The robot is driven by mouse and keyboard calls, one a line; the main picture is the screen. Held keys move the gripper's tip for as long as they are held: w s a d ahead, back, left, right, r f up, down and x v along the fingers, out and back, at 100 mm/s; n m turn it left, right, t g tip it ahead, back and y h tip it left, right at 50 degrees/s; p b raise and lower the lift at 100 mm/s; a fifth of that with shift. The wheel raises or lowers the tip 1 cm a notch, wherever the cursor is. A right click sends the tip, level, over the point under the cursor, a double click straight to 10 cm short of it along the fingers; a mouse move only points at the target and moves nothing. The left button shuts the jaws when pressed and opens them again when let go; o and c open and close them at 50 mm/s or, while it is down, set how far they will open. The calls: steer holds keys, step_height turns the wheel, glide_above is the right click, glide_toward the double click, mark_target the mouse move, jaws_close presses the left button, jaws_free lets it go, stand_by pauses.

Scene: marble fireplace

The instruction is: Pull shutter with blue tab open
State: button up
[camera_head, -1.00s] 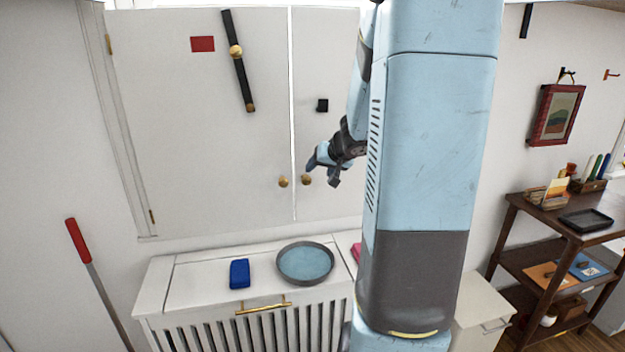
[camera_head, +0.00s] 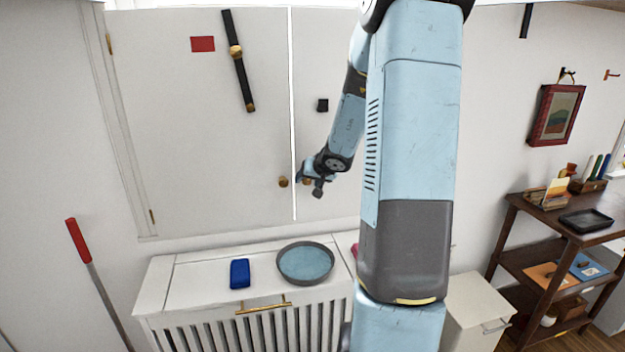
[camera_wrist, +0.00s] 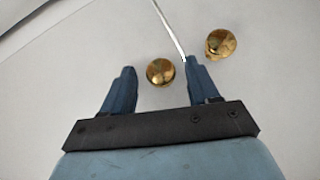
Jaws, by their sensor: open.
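Two white shutters stand side by side, split by a narrow seam. The left shutter (camera_head: 200,130) carries a red tab (camera_head: 202,44); the right shutter (camera_head: 312,60) is partly behind my arm, and no blue tab shows. The left shutter's brass knob (camera_head: 283,182) is uncovered. My gripper (camera_head: 309,184) is at the right shutter's knob, mostly covering it. In the wrist view my open gripper (camera_wrist: 160,67) has one brass knob (camera_wrist: 160,72) between its fingertips, not clasped. The other knob (camera_wrist: 221,43) lies outside the right finger, across the seam.
A black bar (camera_head: 238,60) lies slanted on the left shutter; a small black block (camera_head: 322,105) is on the right one. Below, a white radiator cover (camera_head: 200,280) holds a blue item (camera_head: 239,273) and a round dish (camera_head: 305,262). A shelf (camera_head: 530,215) stands right.

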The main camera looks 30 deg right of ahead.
jaws_close()
stand_by(0.5)
